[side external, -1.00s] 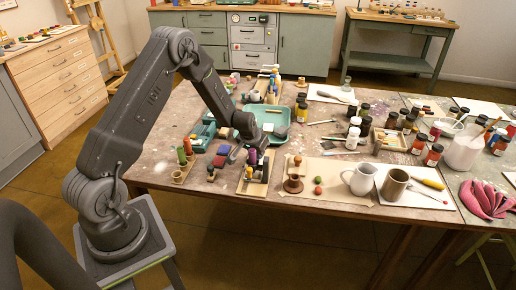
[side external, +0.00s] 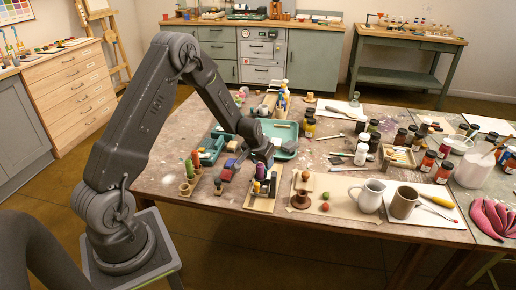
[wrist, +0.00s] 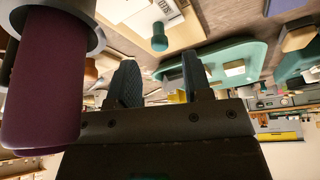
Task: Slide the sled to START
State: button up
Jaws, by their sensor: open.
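My gripper (side external: 266,162) is low over the table, at the back end of a narrow light board (side external: 262,203) that carries a purple cylinder (side external: 260,171) and dark parts. In the wrist view my gripper (wrist: 160,82) has its two dark fingers apart, with nothing held between them. The purple cylinder (wrist: 42,85) looms large at the left there, close to the camera. I cannot make out which part is the sled, and no START mark is readable. My gripper hides part of the board's back end.
A teal tray (side external: 287,146) lies just behind my gripper. A brown spool-like stand (side external: 302,192), a white mug (side external: 370,196) and a brown mug (side external: 404,203) stand at the right. Paint jars crowd the table beyond.

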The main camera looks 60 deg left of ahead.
jog(key=v, duration=1)
jog(key=shift+r, duration=0.15)
jog(key=shift+s, duration=0.15)
jog(key=s+d+r+m+t, duration=0.1)
jog(key=s+d+r, duration=0.2)
jog(key=d+r, duration=0.25)
jog(key=s+d+r+m, duration=0.1)
jog(key=s+d+r, duration=0.2)
jog(key=d+r, duration=0.25)
jog(key=s+d+r+m+h, duration=0.1)
jog(key=s+d+r, duration=0.2)
jog(key=s, duration=0.5)
jog(key=s+d+r+m, duration=0.1)
jog(key=s+d+r, duration=0.2)
jog(key=s+d, duration=0.3)
jog(key=s, duration=0.2)
jog(key=shift+s+r+t+h, duration=0.25)
jog(key=shift+s+t+h, duration=0.05)
jog(key=shift+h, duration=0.1)
